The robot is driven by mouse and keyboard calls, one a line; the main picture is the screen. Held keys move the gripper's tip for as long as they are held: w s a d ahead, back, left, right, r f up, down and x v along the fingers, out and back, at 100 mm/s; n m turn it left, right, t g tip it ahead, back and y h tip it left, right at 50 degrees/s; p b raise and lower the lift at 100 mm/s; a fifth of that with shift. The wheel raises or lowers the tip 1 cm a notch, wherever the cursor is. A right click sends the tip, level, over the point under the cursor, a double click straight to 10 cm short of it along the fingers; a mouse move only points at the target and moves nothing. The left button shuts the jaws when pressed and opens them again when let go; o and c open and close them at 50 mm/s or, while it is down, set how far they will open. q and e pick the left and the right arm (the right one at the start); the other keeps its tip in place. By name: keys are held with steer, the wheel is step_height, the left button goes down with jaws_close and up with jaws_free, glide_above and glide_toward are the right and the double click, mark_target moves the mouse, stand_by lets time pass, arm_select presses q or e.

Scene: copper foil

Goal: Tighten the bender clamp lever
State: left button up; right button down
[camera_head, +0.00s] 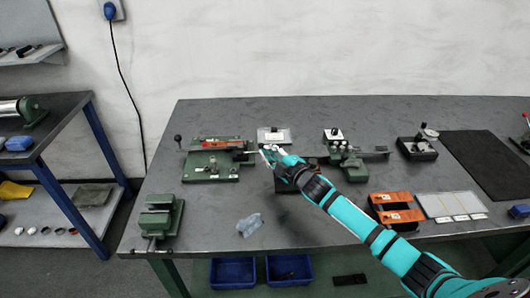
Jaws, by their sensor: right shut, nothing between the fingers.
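My right arm reaches in from the lower right. Its gripper (268,152) is shut and empty, just right of a green-based fixture (212,168) on the bench. This fixture has a red-orange bar on top and a dark part at its right end, close to my fingertips. A lever with a black knob (178,139) sticks out at its left. A second green device (345,158) with a bar to the right stands beyond my forearm. I cannot tell for sure which one is the bender, nor whether my fingers touch anything. My left gripper is out of view.
A green vise (160,216) sits at the bench's front left corner. A clear crumpled piece (250,224) lies near the front. The front middle is mostly free.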

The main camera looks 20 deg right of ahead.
steer(key=d, duration=0.1)
steer(key=s+d, duration=0.1)
steer(key=d, duration=0.1)
steer(key=d+f, duration=0.1)
steer(key=shift+s+d+b, duration=0.2)
steer(key=shift+s+b, duration=0.05)
steer(key=shift+b, duration=0.15)
steer(key=s+d, duration=0.1)
steer(key=s+d+r, duration=0.1)
steer(key=shift+s+d+b, duration=0.25)
steer(key=shift+d+b, duration=0.1)
steer(key=shift+d, duration=0.05)
steer(key=shift+s+d, duration=0.15)
steer(key=shift+d, duration=0.2)
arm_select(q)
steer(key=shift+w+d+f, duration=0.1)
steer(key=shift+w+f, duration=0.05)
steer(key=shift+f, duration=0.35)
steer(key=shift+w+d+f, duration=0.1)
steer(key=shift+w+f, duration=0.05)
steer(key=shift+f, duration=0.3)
arm_select(e)
steer(key=shift+s+r, duration=0.1)
